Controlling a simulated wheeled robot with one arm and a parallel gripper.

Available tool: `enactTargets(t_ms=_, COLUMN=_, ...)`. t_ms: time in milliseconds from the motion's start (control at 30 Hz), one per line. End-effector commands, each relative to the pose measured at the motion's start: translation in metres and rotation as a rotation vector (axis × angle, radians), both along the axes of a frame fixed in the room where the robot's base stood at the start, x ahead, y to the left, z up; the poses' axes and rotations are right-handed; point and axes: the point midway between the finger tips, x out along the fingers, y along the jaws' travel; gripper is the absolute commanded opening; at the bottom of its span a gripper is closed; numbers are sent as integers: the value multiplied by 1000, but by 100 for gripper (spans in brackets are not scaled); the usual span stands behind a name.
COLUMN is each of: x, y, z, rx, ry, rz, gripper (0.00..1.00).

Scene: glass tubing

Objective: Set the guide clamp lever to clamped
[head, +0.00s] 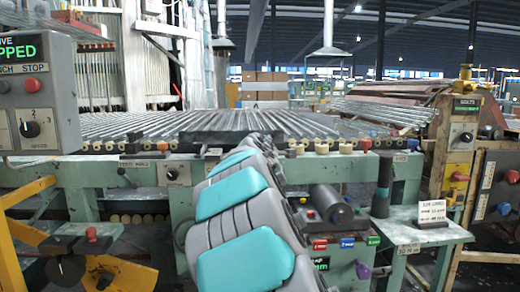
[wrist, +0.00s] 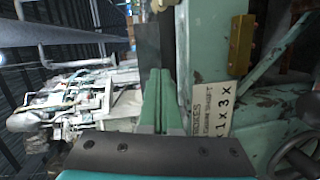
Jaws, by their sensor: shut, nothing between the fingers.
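I cannot pick out the guide clamp lever for certain in either view. My gripper (wrist: 157,82) shows in the wrist view as two green fingers lying together, shut and empty. They point at a dark upright strip beside a pale green machine frame (wrist: 205,60). I cannot tell whether the fingertips touch it. In the head view my grey and teal arm reaches forward over the green bench, and the gripper is hidden behind it. A small dark handle (head: 127,178) hangs on the bench front; its label is not readable.
Glass tubes (head: 150,122) lie across the green bench (head: 320,170). A control box (head: 35,100) stands left, a red-knobbed unit (head: 90,234) lower left, a side shelf (head: 415,230) right. The wrist view shows a labelled plate (wrist: 223,108), a brass block (wrist: 241,42) and a handwheel (wrist: 302,158).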

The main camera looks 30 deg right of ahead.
Motion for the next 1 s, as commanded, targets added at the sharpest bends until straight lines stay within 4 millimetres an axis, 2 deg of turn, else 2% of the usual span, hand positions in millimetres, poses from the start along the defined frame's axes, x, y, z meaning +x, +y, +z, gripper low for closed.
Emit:
enactTargets(t_ms=100, x=-25, y=-10, z=4, rx=2, ry=-1, rz=-2, gripper=0)
enactTargets(t_ms=200, x=-40, y=-15, z=8, rx=-1, ry=-5, rz=0, gripper=0)
enactTargets(t_ms=400, x=-59, y=-24, z=9, rx=-1, ry=-1, rz=-1, gripper=0)
enactTargets(t_ms=1000, x=-64, y=-26, z=11, rx=-2, ry=-1, rz=0, gripper=0)
